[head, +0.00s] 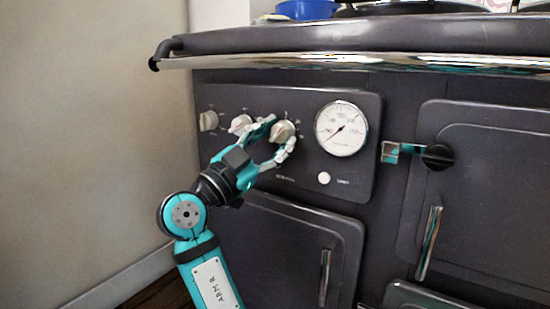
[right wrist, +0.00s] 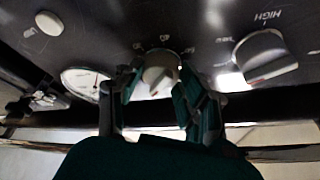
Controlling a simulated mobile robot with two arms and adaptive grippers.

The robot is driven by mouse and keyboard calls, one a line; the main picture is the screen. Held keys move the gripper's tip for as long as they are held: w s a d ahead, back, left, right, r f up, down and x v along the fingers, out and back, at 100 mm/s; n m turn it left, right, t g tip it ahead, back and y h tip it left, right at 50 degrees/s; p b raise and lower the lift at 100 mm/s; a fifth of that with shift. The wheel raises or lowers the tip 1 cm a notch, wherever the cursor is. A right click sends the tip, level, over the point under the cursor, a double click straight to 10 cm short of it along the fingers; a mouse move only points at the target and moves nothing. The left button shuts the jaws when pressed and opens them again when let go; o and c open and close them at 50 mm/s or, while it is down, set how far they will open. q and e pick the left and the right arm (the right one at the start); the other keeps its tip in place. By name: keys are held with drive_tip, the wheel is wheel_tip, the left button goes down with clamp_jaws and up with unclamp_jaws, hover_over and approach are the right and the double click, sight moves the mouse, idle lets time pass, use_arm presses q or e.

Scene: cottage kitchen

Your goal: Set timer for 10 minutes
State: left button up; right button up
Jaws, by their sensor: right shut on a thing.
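The stove's control panel (head: 230,100) has three knobs in a row, a round dial and a white button. My right gripper (head: 279,138) is shut on the rightmost knob (head: 283,130), the one beside the dial, with a finger on each side. The same knob (right wrist: 160,72) shows between the fingers in the right wrist view. The middle knob (head: 240,124) is just left of the gripper; it is the large knob (right wrist: 265,57) near the word HIGH in the wrist view. The left knob (head: 208,121) stands apart. My left gripper is not in view.
The round white dial (head: 341,128) and white button (head: 324,178) are right of the gripper. A chrome rail (head: 350,62) runs above the panel. Oven doors with handles (head: 430,240) lie below and right. A blue pot (head: 305,9) stands on top. A bare wall (head: 90,130) is at left.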

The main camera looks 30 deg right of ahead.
drive_tip(key=shift+f+m+g+b, duration=0.1)
drive_tip(key=shift+m+g+b, duration=0.6)
drive_tip(key=shift+m, duration=0.4)
drive_tip(key=o, duration=1.1)
drive_tip(key=shift+o, duration=0.2)
drive_tip(key=shift+a, duration=0.15)
drive_tip(key=v, duration=1.1)
drive_tip(key=shift+a+f, duration=0.15)
drive_tip(key=shift+a, duration=0.25)
